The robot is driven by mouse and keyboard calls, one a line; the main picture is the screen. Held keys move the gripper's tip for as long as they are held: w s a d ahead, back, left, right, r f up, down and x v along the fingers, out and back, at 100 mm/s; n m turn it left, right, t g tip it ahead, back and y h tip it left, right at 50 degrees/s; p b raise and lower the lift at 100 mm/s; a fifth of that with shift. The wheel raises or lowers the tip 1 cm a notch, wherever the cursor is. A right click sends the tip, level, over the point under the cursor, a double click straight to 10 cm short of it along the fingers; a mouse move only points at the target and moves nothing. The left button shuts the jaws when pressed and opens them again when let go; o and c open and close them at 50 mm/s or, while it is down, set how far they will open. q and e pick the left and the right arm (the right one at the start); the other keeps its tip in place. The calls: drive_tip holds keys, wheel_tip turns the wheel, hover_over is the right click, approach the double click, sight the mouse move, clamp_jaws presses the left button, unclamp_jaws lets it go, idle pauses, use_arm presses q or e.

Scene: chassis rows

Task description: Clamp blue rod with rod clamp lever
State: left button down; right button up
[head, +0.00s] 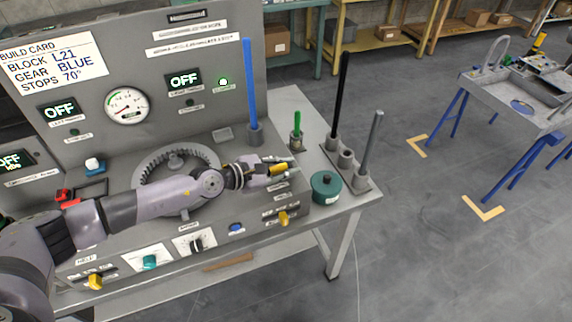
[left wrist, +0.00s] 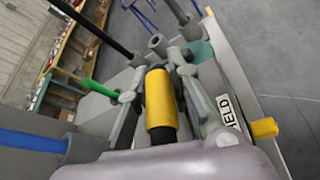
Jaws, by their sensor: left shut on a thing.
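The blue rod (head: 250,85) stands upright in a grey socket (head: 254,134) at the back right of the bench panel; its blue shaft also shows at the left edge of the left wrist view (left wrist: 30,141). My left gripper (head: 285,170) reaches across the panel to the right of the ring gear, in front of the rod. It is shut on a yellow lever grip, which I take for the rod clamp lever (left wrist: 159,100). The grip lies between the fingers. The lever's base is hidden. My right gripper is not in view.
A teal round pot (head: 325,187) sits near the bench's right edge. The ring gear (head: 150,168) lies left. Another yellow lever (head: 284,218) is on the front edge.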

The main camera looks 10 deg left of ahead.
use_arm(q)
drive_tip(key=shift+s+d+f, duration=0.3)
drive_tip(key=shift+s+f, duration=0.15)
drive_tip(key=shift+f, duration=0.1)
drive_tip(key=c, duration=1.6)
unclamp_jaws()
drive_tip(key=shift+r, duration=0.1)
drive_tip(key=shift+c, duration=0.2)
drive_tip(key=shift+w+a+r, duration=0.1)
drive_tip(key=shift+w+a, duration=0.05)
drive_tip(key=shift+w, duration=0.05)
drive_tip(key=shift+a+r, duration=0.1)
drive_tip(key=shift+a, duration=0.05)
drive_tip(key=v, duration=1)
drive_tip(key=shift+s+a, duration=0.2)
drive_tip(key=shift+s, duration=0.05)
drive_tip(key=shift+s+a+r, duration=0.35)
